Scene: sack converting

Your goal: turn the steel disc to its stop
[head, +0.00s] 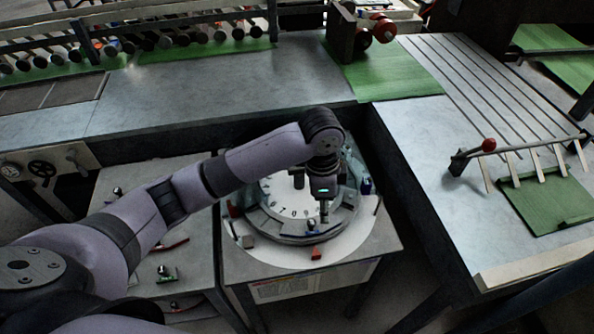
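The steel disc (285,228) is a round grey plate on a small table in the middle of the head view. A white face with dark numerals (285,205) shows on it. My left arm reaches in from the left, and my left gripper (324,213) points down over the right part of the disc. The arm and gripper hide the back and part of the right side of the disc. I cannot tell whether the fingers touch the disc or whether they are open or shut. My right gripper is not in view.
Small red and blue pieces surround the disc, including a red block (316,253) in front and a blue piece (366,186) at right. A slatted bench (430,170) with a red-knobbed lever (488,145) stands right. A metal bench (220,90) runs behind.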

